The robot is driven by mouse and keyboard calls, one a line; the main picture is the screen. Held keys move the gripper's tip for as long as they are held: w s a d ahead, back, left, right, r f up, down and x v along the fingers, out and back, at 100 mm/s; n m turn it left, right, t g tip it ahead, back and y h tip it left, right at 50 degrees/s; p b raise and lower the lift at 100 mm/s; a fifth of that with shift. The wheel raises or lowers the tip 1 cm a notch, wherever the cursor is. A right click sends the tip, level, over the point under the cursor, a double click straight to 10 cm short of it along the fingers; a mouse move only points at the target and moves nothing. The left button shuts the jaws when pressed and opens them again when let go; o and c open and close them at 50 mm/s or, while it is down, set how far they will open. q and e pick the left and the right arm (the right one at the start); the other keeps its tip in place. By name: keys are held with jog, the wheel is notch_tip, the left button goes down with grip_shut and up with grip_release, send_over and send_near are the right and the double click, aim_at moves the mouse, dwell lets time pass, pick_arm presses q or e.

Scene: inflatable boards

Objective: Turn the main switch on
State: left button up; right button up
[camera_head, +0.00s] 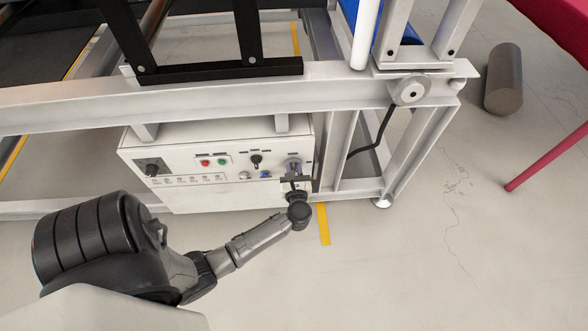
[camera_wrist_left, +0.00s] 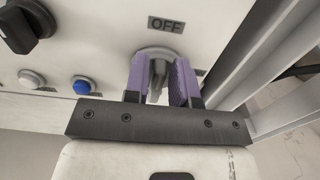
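A white control box (camera_head: 222,189) is fixed under the frame in the head view. A grey rotary switch (camera_wrist_left: 156,78) with an "OFF" label (camera_wrist_left: 165,25) above it shows in the left wrist view. My left gripper (camera_head: 293,182) is at the right end of the box front. In the left wrist view its two purple fingers (camera_wrist_left: 160,85) are spread on either side of the switch handle. A narrow gap appears beside the handle, and contact is not clear. The fingers partly hide the switch. My right gripper is not in view.
The box also carries a black knob (camera_wrist_left: 27,25), a blue button (camera_wrist_left: 82,86) and a white button (camera_wrist_left: 31,78). A frame post (camera_wrist_left: 275,55) stands close to the right of my left gripper. A dark cylinder (camera_head: 503,79) is on the floor at right. Open floor lies in front.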

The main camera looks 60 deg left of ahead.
pick_arm(q)
grip_shut()
jog(key=shift+w+d+f+m+p, duration=0.15)
jog(key=shift+w+f+m+p, duration=0.25)
jog(key=shift+m+p, duration=1.85)
jog(key=shift+w+d+f+m+p, duration=0.2)
jog(key=shift+w+f+m+p, duration=0.35)
jog(key=shift+m, duration=3.05)
jog(key=shift+w+d+f+m+p, duration=0.2)
jog(key=shift+m+p, duration=1.45)
jog(key=shift+m, duration=1.3)
jog(key=shift+f+m, duration=0.1)
jog(key=shift+m, duration=0.2)
jog(key=shift+o, duration=1.6)
grip_release()
